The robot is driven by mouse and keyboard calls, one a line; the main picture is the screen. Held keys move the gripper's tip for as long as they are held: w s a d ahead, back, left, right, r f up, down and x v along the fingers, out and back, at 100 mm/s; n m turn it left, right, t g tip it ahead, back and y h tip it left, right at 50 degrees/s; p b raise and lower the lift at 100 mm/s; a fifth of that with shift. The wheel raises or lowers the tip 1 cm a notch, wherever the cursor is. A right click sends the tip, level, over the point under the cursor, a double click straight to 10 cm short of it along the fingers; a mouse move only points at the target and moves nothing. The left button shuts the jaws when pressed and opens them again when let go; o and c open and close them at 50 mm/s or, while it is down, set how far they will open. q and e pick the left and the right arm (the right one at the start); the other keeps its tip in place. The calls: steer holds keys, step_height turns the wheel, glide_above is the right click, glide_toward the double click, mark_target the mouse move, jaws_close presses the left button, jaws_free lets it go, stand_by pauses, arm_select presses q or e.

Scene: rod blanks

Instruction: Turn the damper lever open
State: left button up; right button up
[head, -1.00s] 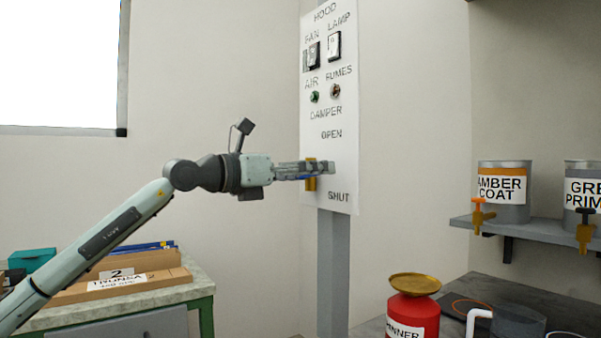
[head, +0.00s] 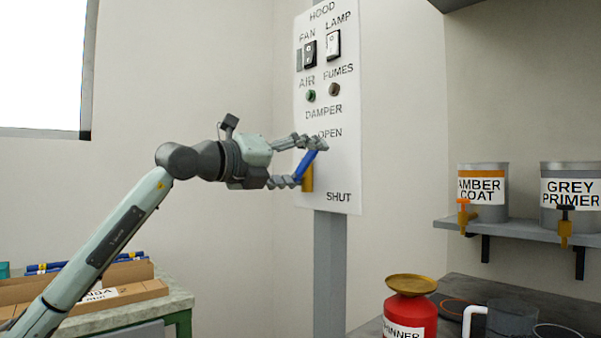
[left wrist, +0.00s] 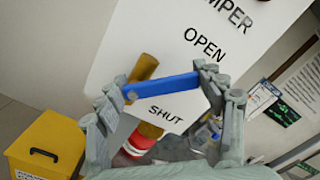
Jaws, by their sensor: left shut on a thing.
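The white hood panel (head: 343,175) carries the words DAMPER, OPEN and SHUT. A yellow upright piece, seemingly the damper lever (head: 307,181), is at the panel's left edge, level with SHUT. It also shows in the left wrist view (left wrist: 144,67), partly behind a blue bar (left wrist: 160,86). My left gripper (head: 309,163) is at the panel, its fingers spread and shut on the blue bar's two ends. The bar (head: 306,164) slants up to the right in the head view. I cannot tell whether it is joined to the yellow piece. My right gripper is not in view.
Switches (head: 333,45) and two lamps sit higher on the panel. A red thinner can (head: 410,312) stands on the bench below right. A yellow box (left wrist: 45,148) shows in the left wrist view.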

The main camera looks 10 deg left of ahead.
arm_select(q)
steer(key=shift+w+a+r+n, duration=0.15)
steer(key=shift+r+n, duration=0.05)
steer(key=shift+n, duration=0.7)
steer(key=n, duration=0.2)
steer(key=shift+w+a+r+n, duration=0.2)
steer(key=shift+a+n, duration=0.1)
steer(key=shift+n, duration=0.1)
steer(key=n, duration=0.3)
steer(key=shift+w+a+p, duration=0.2)
steer(key=shift+a+p, duration=0.1)
steer(key=shift+p, duration=0.05)
steer(key=shift+w+a+n, duration=0.1)
steer(key=shift+n, duration=0.6)
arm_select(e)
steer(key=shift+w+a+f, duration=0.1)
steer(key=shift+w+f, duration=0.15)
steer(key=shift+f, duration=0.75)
arm_select(q)
steer(key=o, duration=1.7)
